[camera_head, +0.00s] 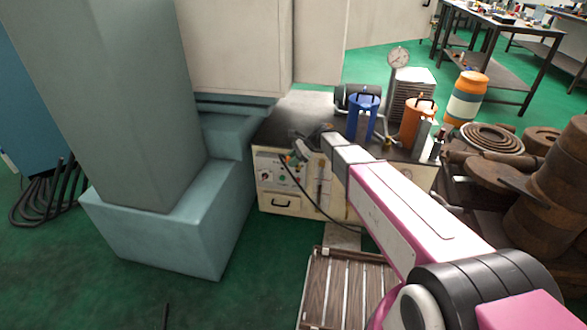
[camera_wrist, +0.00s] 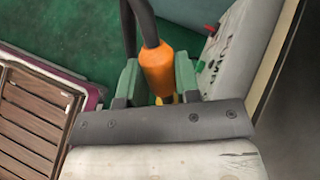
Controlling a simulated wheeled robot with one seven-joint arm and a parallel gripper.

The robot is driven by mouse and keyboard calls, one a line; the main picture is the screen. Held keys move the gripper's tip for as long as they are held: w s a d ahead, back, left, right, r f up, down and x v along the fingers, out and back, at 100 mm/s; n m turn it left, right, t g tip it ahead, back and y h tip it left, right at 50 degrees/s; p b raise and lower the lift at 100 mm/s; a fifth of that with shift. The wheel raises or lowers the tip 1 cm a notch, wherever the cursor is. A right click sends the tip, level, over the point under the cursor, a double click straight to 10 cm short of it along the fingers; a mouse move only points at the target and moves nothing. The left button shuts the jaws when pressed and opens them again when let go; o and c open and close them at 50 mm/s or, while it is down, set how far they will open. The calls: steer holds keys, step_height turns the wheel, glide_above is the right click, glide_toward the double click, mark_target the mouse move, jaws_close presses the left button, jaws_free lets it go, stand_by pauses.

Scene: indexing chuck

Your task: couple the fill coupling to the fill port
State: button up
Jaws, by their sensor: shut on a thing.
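The fill coupling (camera_wrist: 158,66) is an orange, tapered body with a black hose (camera_wrist: 143,20) running from its far end. My gripper (camera_wrist: 157,84) is shut on it, with a green finger on either side. In the head view my gripper (camera_head: 299,152) is small, in front of the pale cabinet's front panel (camera_head: 268,168). The hose also shows in the head view (camera_head: 312,203), curving down to the right. The fill port cannot be made out in either view. Whether the coupling touches the panel cannot be told.
Blue (camera_head: 363,117) and orange (camera_head: 417,122) canisters stand on the cabinet top. A large grey-green machine base (camera_head: 160,225) stands to the left. A slatted wooden platform (camera_head: 325,290) lies in front. Rusty round parts (camera_head: 550,195) are piled at the right.

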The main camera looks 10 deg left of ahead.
steer(key=w+d+r+m+t+y, duration=0.4)
steer(key=w+d+r+m+t, duration=1)
steer(key=w, duration=0.4)
steer(key=shift+d+r+t+y, duration=0.4)
steer(key=shift+d+r+t, duration=0.25)
steer(key=shift+t, duration=0.05)
steer(key=shift+w, duration=0.1)
steer(key=shift+f, duration=2.95)
steer(key=shift+f, duration=1.6)
steer(key=o, duration=1.1)
